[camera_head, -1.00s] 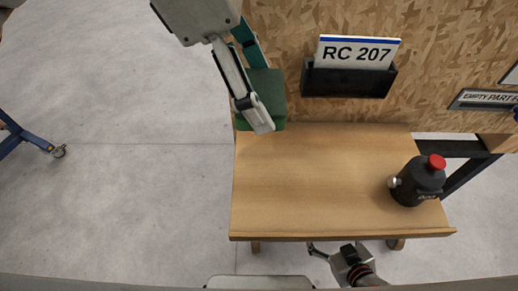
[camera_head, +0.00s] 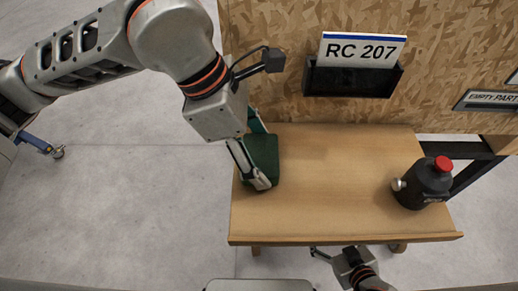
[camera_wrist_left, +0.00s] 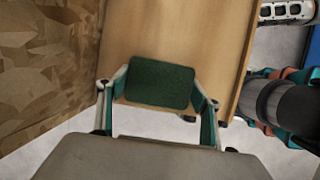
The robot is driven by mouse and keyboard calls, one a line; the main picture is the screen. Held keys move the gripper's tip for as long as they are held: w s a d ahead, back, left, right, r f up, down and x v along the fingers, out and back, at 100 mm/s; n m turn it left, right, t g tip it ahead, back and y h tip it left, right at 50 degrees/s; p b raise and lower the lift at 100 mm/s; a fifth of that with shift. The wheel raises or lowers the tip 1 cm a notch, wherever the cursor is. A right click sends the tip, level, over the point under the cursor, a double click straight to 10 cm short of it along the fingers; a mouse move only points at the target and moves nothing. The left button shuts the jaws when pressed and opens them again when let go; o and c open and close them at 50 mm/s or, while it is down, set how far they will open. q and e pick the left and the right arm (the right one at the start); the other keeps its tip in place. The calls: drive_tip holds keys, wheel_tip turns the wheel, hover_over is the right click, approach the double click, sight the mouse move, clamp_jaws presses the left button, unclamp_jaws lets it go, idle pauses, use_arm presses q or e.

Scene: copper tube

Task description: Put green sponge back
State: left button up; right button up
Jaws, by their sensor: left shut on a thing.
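The green sponge (camera_head: 264,154) is at the left end of the wooden table (camera_head: 330,190), close to the board. My left gripper (camera_head: 259,166) is shut on the sponge, with a finger on either side. In the left wrist view the sponge (camera_wrist_left: 160,83) sits between both fingers, over the tabletop (camera_wrist_left: 170,35). I cannot tell whether the sponge touches the table. My right gripper (camera_head: 335,254) is below the table's front edge, seen from above; its fingers are too small to judge.
A black bottle with a red cap (camera_head: 427,182) stands at the table's right end. A black holder (camera_head: 352,80) with an RC 207 card (camera_head: 361,49) is fixed to the chipboard wall (camera_head: 270,25). The middle of the table is clear.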

drive_tip(key=shift+s, duration=0.15)
use_arm(q)
drive_tip(key=shift+f, duration=0.15)
drive_tip(key=o, duration=1)
drive_tip(key=shift+o, duration=0.2)
use_arm(e)
drive_tip(key=shift+f, duration=0.1)
use_arm(q)
drive_tip(key=shift+r, duration=0.35)
drive_tip(key=v, duration=1.1)
drive_tip(key=shift+a+r+p, duration=0.15)
drive_tip(key=shift+r+p, duration=0.15)
drive_tip(key=shift+r, duration=0.1)
use_arm(e)
drive_tip(key=shift+s+a+r, duration=0.1)
drive_tip(key=shift+a+r, duration=0.05)
drive_tip(key=shift+r, duration=0.1)
drive_tip(key=shift+w+r, duration=0.2)
drive_tip(key=shift+w, duration=0.2)
